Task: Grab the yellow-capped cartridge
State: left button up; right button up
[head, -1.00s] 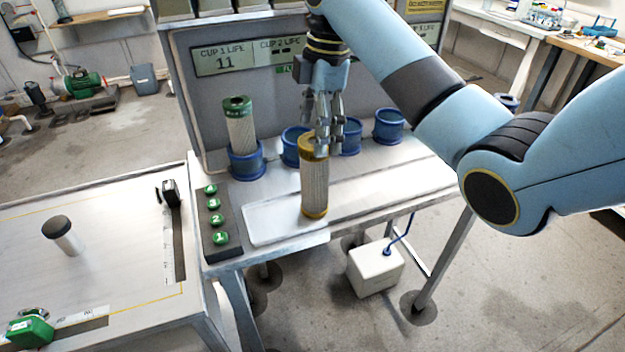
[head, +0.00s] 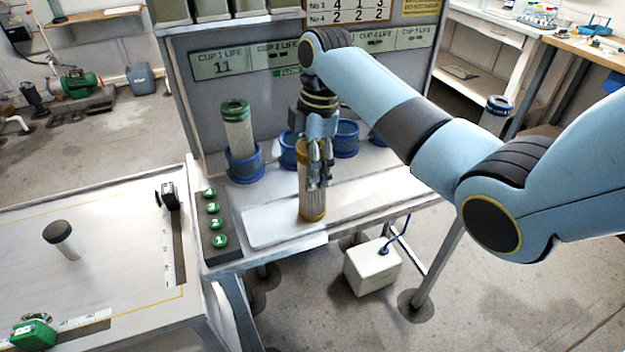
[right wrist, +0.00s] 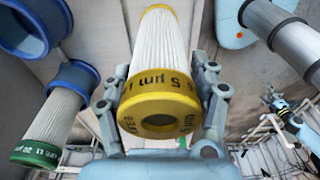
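The yellow-capped cartridge (head: 312,205) stands upright on the white tray of the bench, with a pleated white body. In the right wrist view its yellow cap (right wrist: 160,105) faces the camera. My right gripper (head: 319,172) is lowered over its upper part from above. In the right wrist view its fingers stand on both sides of the cartridge, with a small gap visible at the right side; contact on the left side is unclear. The fingers hide part of the cartridge in the head view.
A green-capped cartridge (head: 236,125) stands in a blue cup (head: 245,165) at the left. More blue cups (head: 346,138) line the back. A strip of numbered green buttons (head: 215,225) borders the tray. A dark-capped cylinder (head: 64,240) stands on the left table.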

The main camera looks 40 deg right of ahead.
jog(key=c, duration=0.7)
jog(key=shift+w+r, duration=0.1)
jog(key=shift+r, duration=0.05)
